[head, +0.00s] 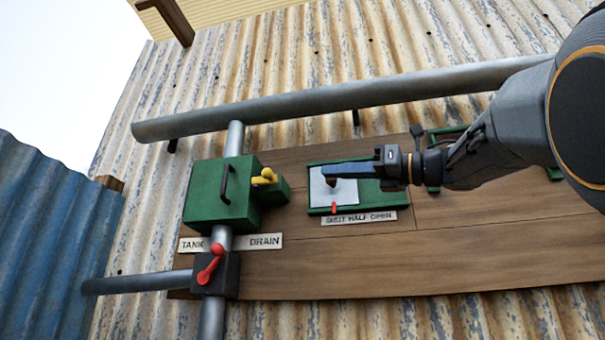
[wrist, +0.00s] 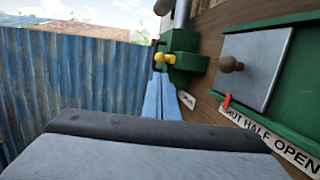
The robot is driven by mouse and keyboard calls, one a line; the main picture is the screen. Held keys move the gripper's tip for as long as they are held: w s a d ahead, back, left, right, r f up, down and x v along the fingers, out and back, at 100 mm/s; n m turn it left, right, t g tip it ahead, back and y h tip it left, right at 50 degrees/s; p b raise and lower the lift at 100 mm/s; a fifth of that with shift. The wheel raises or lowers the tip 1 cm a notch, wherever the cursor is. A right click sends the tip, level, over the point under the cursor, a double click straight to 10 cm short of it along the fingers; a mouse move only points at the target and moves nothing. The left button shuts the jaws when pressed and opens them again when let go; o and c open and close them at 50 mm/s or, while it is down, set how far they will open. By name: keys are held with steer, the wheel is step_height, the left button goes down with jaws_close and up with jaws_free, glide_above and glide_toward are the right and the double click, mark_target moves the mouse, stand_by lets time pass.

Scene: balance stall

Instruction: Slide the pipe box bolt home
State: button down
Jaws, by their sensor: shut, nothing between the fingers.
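The green pipe box (head: 215,205) sits on a vertical grey pipe, with a black bar handle (head: 225,183) on its front. A yellow bolt (head: 264,177) with a knob shows at its right side, by a smaller green block (head: 276,192). The yellow bolt also shows in the wrist view (wrist: 164,58), beyond my fingertips. How far the bolt is slid is too small to tell. My gripper (head: 328,173) is shut and empty, pointing left, to the right of the bolt and apart from it. Its blue fingers also show in the wrist view (wrist: 168,82).
Behind my gripper is a green frame (head: 382,198) with a grey sliding plate (head: 345,195), a brown knob (wrist: 230,64) and a SHUT HALF OPEN label (head: 360,218). A red valve lever (head: 210,268) is below the box. A thick pipe (head: 300,100) runs above.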

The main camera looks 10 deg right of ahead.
steer(key=p, duration=0.6)
glide_toward(272, 173)
steer(key=x, duration=0.5)
steer(key=shift+w+a+r, duration=0.1)
steer(key=shift+w+a, duration=0.3)
steer(key=shift+a, duration=0.2)
